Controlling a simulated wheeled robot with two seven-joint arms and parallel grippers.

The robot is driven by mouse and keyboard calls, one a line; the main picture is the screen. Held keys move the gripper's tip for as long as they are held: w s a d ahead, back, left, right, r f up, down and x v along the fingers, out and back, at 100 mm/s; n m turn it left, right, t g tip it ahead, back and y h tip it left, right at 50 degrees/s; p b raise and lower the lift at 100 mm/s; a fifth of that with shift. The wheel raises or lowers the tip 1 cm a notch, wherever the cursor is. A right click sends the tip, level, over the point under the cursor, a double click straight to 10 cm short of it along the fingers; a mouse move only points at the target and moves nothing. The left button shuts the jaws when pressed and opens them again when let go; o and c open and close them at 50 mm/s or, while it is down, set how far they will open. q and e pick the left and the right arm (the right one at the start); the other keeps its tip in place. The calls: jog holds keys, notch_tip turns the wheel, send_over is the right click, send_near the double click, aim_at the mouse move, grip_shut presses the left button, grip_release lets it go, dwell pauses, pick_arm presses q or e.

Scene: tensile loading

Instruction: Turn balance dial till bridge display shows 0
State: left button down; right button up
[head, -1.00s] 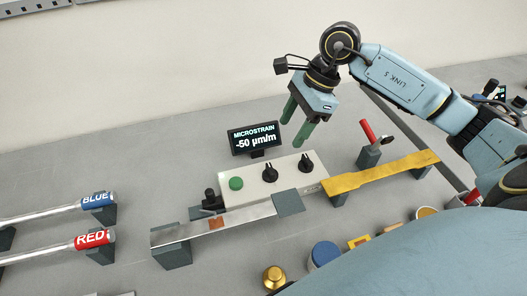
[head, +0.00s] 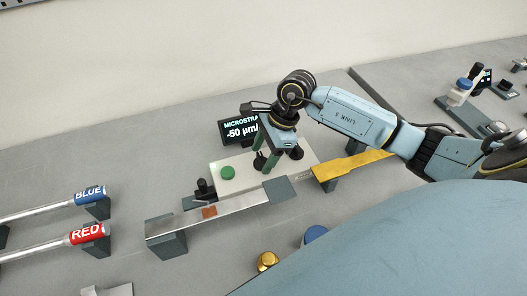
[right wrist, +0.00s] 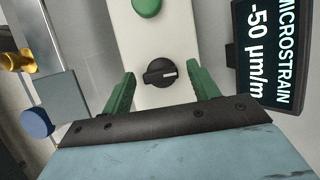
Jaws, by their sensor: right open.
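The bridge display (head: 240,131) reads MICROSTRAIN -50 µm/m; my gripper covers its right end in the head view, and its reading also shows in the right wrist view (right wrist: 265,50). A white control box (head: 238,182) carries a green button (head: 227,173) and two black dials. The dial (head: 259,161) nearer the button lies between my right gripper's fingers in the right wrist view (right wrist: 160,73). The other dial (head: 296,153) is at the right; labels are unreadable. My right gripper (head: 263,161) is open around the nearer dial, apart from it. My left gripper is out of view.
A metal beam (head: 235,207) with an orange patch runs in front of the box. A yellow bar (head: 345,165) lies right of it. A gold weight (head: 266,261) and a blue-topped one (head: 315,234) stand nearer me. Blue and red tubes (head: 45,244) lie left.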

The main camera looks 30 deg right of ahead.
jog(key=c, duration=1)
jog(key=shift+m+t+b, duration=0.3)
jog(key=shift+m+b, duration=0.05)
jog(key=shift+m, duration=0.55)
jog(key=shift+s+m+t+h+b, duration=0.1)
jog(key=shift+m+t+h+b, duration=0.35)
jog(key=shift+m, duration=1.25)
jog(key=o, duration=1)
jog(key=shift+r, duration=0.15)
jog(key=v, duration=1.3)
jog(key=shift+s, duration=0.2)
